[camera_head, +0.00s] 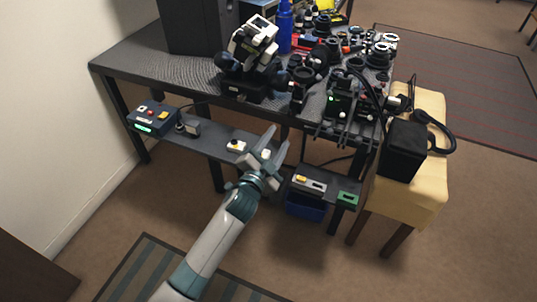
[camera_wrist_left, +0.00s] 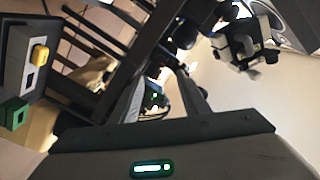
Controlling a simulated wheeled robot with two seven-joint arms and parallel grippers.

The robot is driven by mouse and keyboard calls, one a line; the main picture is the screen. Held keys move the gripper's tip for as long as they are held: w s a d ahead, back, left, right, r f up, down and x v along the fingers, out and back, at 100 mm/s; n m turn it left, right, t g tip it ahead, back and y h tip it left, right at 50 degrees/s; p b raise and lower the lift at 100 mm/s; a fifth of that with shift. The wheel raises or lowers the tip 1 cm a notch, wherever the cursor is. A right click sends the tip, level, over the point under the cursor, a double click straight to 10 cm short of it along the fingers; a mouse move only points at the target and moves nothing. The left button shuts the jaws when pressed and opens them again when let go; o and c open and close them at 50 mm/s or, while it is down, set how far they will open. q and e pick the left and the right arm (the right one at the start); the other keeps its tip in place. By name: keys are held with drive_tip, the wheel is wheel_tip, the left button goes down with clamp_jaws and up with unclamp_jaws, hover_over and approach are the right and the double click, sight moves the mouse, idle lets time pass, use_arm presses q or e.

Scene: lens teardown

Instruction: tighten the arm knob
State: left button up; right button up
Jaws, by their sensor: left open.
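A white and black jointed device (camera_head: 254,45) stands at the front edge of the dark table, with dark round knobs at its sides. I cannot tell which one is the arm knob. A similar white and black device shows at the upper right of the left wrist view (camera_wrist_left: 243,42). My left gripper (camera_head: 277,140) is open and empty, in front of and below the table edge, apart from the device. Its two fingers also show in the left wrist view (camera_wrist_left: 160,80). My right gripper is not in view.
A low shelf under the table (camera_head: 213,146) carries a control box (camera_head: 152,117) and small switches. A yellow-covered stool (camera_head: 412,190) with a black box (camera_head: 402,150) stands right. Several lens parts crowd the table's right half. The floor in front is mostly clear.

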use_arm(q)
drive_tip(key=v, duration=0.6)
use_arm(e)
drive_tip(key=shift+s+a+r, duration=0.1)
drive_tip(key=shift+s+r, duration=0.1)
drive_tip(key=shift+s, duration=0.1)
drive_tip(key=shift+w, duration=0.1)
